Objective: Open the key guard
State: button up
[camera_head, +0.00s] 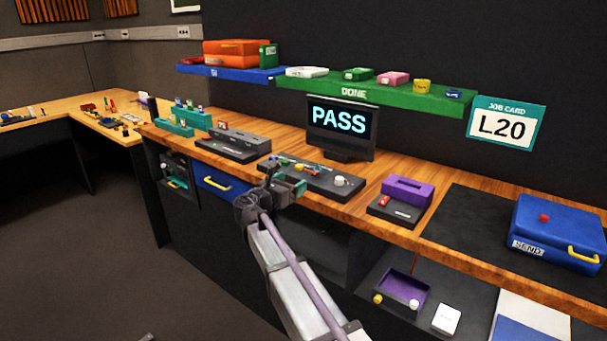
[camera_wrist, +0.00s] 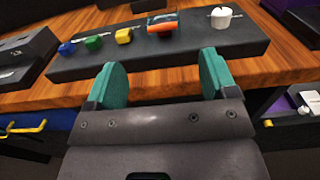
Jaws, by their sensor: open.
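A long black panel (camera_head: 325,182) lies on the wooden bench below the screen; it also shows in the wrist view (camera_wrist: 205,45). In the head view my gripper (camera_head: 294,190) hides part of the panel.
A purple block (camera_head: 407,190) and a red button stand right of the panel. A grey box (camera_head: 238,141) is to the left. The screen (camera_head: 341,122) reads PASS behind. A green shelf (camera_head: 390,98) hangs above. A blue case (camera_head: 558,235) stands far right.

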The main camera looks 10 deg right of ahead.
aim_at(313, 171)
jog(key=x, duration=1.1)
jog(key=shift+s+d+f, duration=0.15)
jog(key=shift+f, duration=0.05)
jog(key=shift+c, duration=0.2)
jog(key=c, duration=1.2)
jog(key=shift+c, duration=0.3)
jog(key=shift+r, duration=0.15)
